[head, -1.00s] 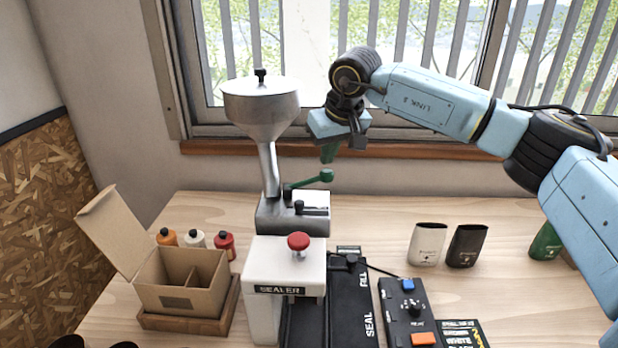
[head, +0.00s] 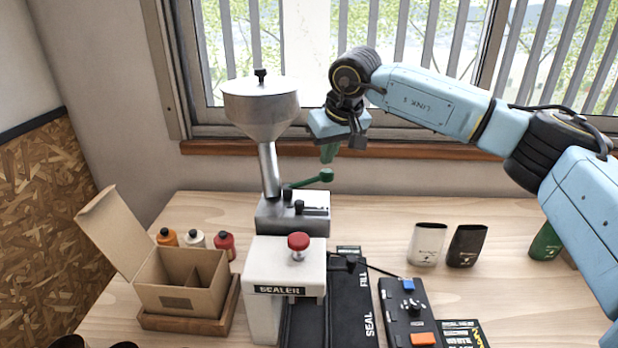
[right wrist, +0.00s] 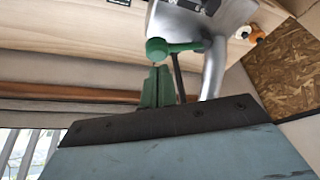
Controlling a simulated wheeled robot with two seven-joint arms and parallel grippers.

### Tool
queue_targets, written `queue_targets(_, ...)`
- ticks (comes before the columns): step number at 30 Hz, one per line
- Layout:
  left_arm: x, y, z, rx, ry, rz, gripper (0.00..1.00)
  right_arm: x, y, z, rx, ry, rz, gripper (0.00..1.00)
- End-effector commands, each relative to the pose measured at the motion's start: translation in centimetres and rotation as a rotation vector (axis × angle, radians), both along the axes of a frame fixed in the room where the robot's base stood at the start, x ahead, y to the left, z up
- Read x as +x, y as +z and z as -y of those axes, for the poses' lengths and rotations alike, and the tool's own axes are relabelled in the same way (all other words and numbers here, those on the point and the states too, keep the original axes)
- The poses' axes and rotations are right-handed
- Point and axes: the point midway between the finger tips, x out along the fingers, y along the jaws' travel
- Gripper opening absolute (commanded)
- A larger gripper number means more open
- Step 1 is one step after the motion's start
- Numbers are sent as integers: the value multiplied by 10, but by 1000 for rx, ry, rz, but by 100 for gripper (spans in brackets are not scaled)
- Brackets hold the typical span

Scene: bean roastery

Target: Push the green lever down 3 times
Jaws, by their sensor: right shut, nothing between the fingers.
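The green lever (head: 308,181) sticks out from the base of the metal hopper machine (head: 262,110) and slants up to the right to a round green knob. In the right wrist view the knob (right wrist: 157,48) shows just beyond the fingertips. My right gripper (head: 328,155) has green fingers, pressed together and empty. It hangs fingers down just above the knob in the head view. A small gap seems to separate them. The right wrist view also shows the closed fingers (right wrist: 157,86). My left gripper is not in view.
A white sealer (head: 262,262) with a red knob stands in front of the machine. An open cardboard box (head: 180,282) and several small bottles (head: 195,239) are at left. A control box (head: 405,310) and pouches (head: 429,244) are at right. The window is behind.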

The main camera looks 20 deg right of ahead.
Motion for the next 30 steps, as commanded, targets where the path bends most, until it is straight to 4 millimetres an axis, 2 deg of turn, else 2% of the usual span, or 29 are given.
queue_targets(11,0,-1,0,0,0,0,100,0,-2,0,0,0,0,0)
queue_targets(30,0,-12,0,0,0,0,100,0,-22,0,0,0,0,0)
